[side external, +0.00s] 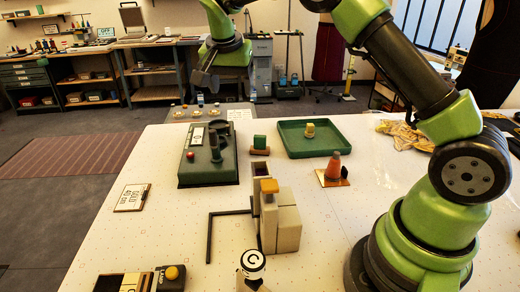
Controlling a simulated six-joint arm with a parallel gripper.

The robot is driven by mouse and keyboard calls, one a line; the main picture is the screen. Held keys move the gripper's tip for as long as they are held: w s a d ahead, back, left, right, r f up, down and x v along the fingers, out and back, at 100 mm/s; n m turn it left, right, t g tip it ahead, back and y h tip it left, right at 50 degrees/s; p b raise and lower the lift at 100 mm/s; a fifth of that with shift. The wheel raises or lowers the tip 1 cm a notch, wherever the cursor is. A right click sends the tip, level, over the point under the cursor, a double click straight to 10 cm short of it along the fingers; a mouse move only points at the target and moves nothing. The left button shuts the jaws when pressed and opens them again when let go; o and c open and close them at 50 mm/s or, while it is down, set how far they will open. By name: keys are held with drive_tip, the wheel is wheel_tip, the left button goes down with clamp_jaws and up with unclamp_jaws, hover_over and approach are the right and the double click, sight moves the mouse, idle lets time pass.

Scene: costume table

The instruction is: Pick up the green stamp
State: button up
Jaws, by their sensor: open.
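A small green block on a reddish-brown base (260,142) stands upright near the table's back edge, between the dark green machine and the green tray; it looks like the green stamp. A dark green cylinder (215,148) also stands on the machine, and I cannot tell its kind. My gripper (203,82) hangs in the air beyond the back left of the table, up and left of the green block and well apart from it. It is open, with nothing seen in it; its fingers are small and dark in this view.
The dark green machine (190,168) has a red knob. A green tray (335,142) holds a small yellowish piece (309,130). Beige blocks (287,230) and a black angled bar (209,240) are nearer.

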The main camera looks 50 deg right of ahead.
drive_tip(key=d, duration=1)
approach(260, 136)
drive_tip(key=shift+n+t, duration=0.3)
drive_tip(key=shift+n, duration=0.1)
drive_tip(key=x, duration=0.4)
drive_tip(key=shift+s+a+f, duration=0.15)
drive_tip(key=shift+a+f, duration=0.1)
drive_tip(key=shift+f, duration=0.15)
drive_tip(key=shift+d+x, duration=0.15)
drive_tip(key=shift+x, duration=1.25)
drive_tip(key=shift+d+x, duration=0.15)
drive_tip(key=shift+x, duration=1.25)
drive_tip(key=shift+r, duration=0.1)
drive_tip(key=c, duration=1)
